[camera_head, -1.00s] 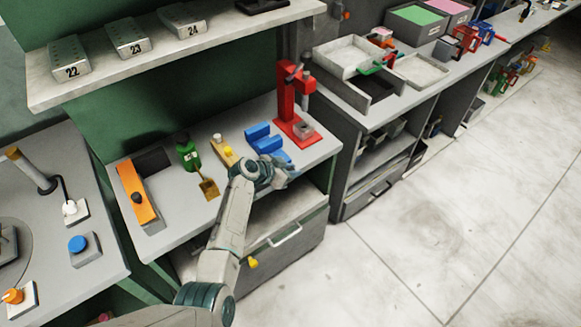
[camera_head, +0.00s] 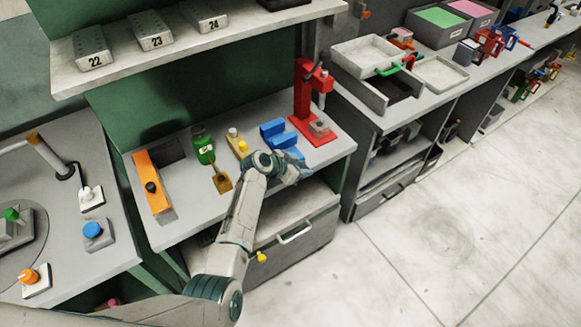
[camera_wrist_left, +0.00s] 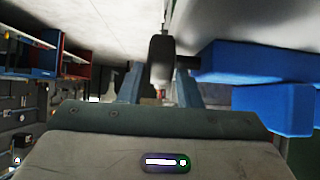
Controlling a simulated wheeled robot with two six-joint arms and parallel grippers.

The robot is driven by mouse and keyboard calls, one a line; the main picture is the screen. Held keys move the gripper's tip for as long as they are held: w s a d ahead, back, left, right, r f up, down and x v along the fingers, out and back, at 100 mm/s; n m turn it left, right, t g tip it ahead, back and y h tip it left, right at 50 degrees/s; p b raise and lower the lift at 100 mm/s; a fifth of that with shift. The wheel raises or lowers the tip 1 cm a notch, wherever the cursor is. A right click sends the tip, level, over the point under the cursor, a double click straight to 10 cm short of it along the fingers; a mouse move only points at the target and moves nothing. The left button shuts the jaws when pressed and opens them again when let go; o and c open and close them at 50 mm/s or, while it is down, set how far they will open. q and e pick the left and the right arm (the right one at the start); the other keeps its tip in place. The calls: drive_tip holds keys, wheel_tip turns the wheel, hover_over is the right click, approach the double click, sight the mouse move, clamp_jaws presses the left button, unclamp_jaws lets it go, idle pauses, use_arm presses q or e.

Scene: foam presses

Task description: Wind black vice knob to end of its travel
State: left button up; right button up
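The blue vice (camera_head: 275,133) sits on the grey bench, left of a red press. It fills the right side of the left wrist view (camera_wrist_left: 255,65). Its black knob (camera_wrist_left: 161,60) sticks out on a short dark shaft toward the middle of that view. My left gripper (camera_wrist_left: 160,80) is open around the knob, one finger on each side, with narrow gaps showing. In the head view my left gripper (camera_head: 298,172) is at the front of the vice, by the bench's front edge, and hides the knob. My right gripper is not in view.
The red press (camera_head: 308,105) stands just right of the vice. A green bottle (camera_head: 203,146), a brown brush-like tool (camera_head: 221,180) and an orange block (camera_head: 153,180) are to the left. A drawer handle (camera_head: 295,233) juts out below. Open floor lies to the right.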

use_arm(q)
drive_tip(key=b+v, duration=0.2)
drive_tip(key=v, duration=0.7)
drive_tip(key=shift+s+a+r, duration=0.2)
drive_tip(key=shift+a+r, duration=0.05)
drive_tip(key=shift+a, duration=0.05)
